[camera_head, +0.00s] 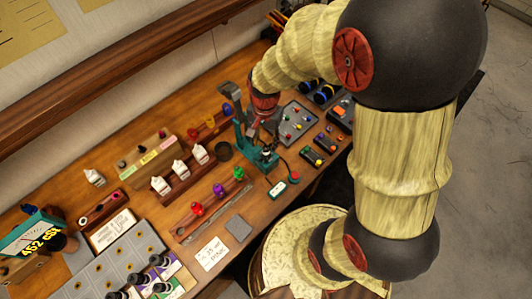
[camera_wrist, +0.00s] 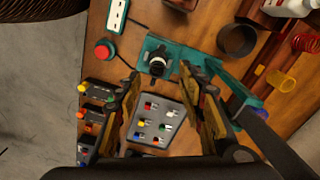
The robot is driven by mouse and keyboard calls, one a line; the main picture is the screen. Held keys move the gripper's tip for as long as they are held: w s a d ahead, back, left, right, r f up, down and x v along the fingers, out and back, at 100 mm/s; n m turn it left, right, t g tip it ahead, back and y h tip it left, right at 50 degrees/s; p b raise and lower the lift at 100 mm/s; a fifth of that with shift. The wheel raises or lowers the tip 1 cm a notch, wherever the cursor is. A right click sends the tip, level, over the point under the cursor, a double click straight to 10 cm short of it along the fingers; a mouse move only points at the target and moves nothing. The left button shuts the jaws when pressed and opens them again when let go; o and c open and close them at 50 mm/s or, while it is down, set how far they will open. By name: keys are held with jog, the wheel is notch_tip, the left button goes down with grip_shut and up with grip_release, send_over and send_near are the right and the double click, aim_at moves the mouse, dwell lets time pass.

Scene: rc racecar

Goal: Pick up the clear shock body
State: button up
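My gripper (camera_wrist: 160,79) is open in the wrist view, with its two fingers apart and nothing seen between the tips. It points down over a teal fixture (camera_wrist: 182,52), which holds a small upright black and pale cylinder (camera_wrist: 158,63) just beyond the fingertips. I cannot tell whether that cylinder is the clear shock body. A see-through yellow-orange cylinder (camera_wrist: 282,81) lies at the right of the wrist view; it also shows in the head view (camera_head: 210,122). In the head view, my arm hides part of the fixture.
A grey tray of small colored parts (camera_wrist: 155,120) lies below the fixture in the wrist view. A dark round cup (camera_wrist: 237,40) and a red button (camera_wrist: 103,50) stand nearby. White bottles (camera_head: 180,169) stand in a wooden rack (camera_head: 185,183).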

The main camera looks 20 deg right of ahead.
aim_at(266, 153)
notch_tip(266, 153, down, 7)
jog(key=shift+s+r, duration=0.15)
jog(key=shift+r, duration=0.05)
jog(key=shift+d, duration=0.1)
jog(key=shift+c, duration=0.6)
jog(key=c, duration=0.8)
jog(key=shift+c, duration=0.4)
